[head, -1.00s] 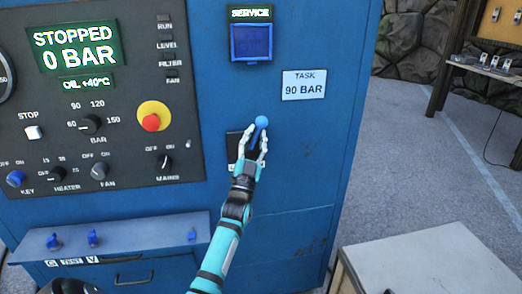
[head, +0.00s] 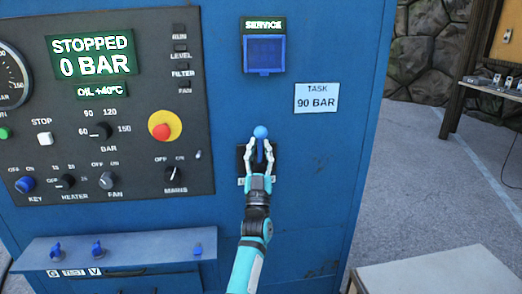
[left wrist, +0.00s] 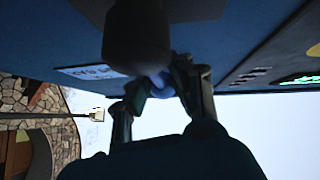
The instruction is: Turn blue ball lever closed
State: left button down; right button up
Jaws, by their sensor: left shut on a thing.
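The blue ball lever (head: 261,132) is on the front of the blue cabinet, with its ball at the top and its stem nearly upright in the head view. My left gripper (head: 259,147) is shut on the lever just below the ball. Its fingers hide most of the stem and part of the dark plate (head: 241,158) behind it. In the dim left wrist view, part of the blue ball (left wrist: 160,84) shows between the fingers of the left gripper (left wrist: 160,88). My right gripper is not in view.
The control panel (head: 110,130) with knobs and a red stop button (head: 160,131) is left of the lever. A blue ledge (head: 140,247) juts out below. A pale tabletop (head: 440,274) stands at the lower right. The floor right of the cabinet is clear.

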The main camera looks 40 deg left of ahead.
pick_arm(q)
jog(key=shift+s+a+r, duration=0.15)
jog(key=shift+r, duration=0.3)
jog(key=c, duration=1.6)
grip_release()
jog(key=shift+o, duration=1.4)
jog(key=shift+a+f, duration=0.15)
jog(key=shift+a, duration=0.05)
jog(key=shift+d, duration=0.1)
jog(key=shift+d+f, duration=0.1)
jog(key=shift+f, duration=0.1)
jog(key=v, duration=1.1)
jog(key=shift+s+d+f, duration=0.2)
jog(key=shift+s, duration=0.1)
